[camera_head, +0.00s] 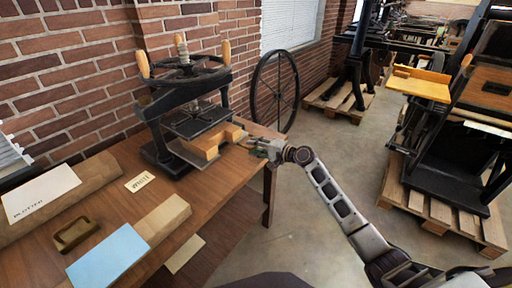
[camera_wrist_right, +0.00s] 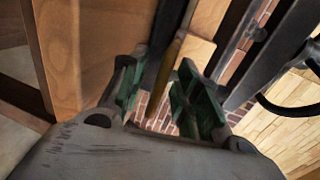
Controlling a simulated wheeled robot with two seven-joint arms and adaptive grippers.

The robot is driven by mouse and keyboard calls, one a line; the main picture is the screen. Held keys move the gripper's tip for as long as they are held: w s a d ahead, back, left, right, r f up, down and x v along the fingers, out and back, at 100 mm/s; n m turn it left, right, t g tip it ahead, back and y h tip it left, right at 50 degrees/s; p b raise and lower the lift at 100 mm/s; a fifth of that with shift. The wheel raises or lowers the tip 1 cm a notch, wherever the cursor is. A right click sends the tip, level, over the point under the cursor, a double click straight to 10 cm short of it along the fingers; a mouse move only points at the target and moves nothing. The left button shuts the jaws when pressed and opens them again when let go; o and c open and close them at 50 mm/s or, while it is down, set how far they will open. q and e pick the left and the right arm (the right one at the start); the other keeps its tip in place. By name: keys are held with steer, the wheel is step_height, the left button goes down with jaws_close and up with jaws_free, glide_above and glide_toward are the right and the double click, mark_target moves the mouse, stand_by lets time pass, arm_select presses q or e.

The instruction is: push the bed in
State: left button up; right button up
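A black hand press (camera_head: 183,105) with wooden-tipped handles stands on the wooden table against the brick wall. Its bed, an orange wooden block on a grey plate (camera_head: 205,160), sits low in the frame and sticks out toward the right front. My right gripper (camera_head: 262,147) is at the table's right edge, just right of the bed's end. In the right wrist view its green-padded fingers (camera_wrist_right: 162,102) are spread apart, with brick and a thin tan edge showing between and beyond them. I cannot tell whether it touches the bed. My left gripper is not in view.
Paper reading "BLOTTER" (camera_head: 40,193), a small "WHITE" card (camera_head: 140,182), a brown wooden frame (camera_head: 75,234) and a blue sheet (camera_head: 107,258) lie left on the table. A large black wheel (camera_head: 275,92) stands behind my gripper. Other presses on pallets (camera_head: 418,190) stand right; floor between is clear.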

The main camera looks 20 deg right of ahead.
steer(key=c, duration=0.7)
jaws_close()
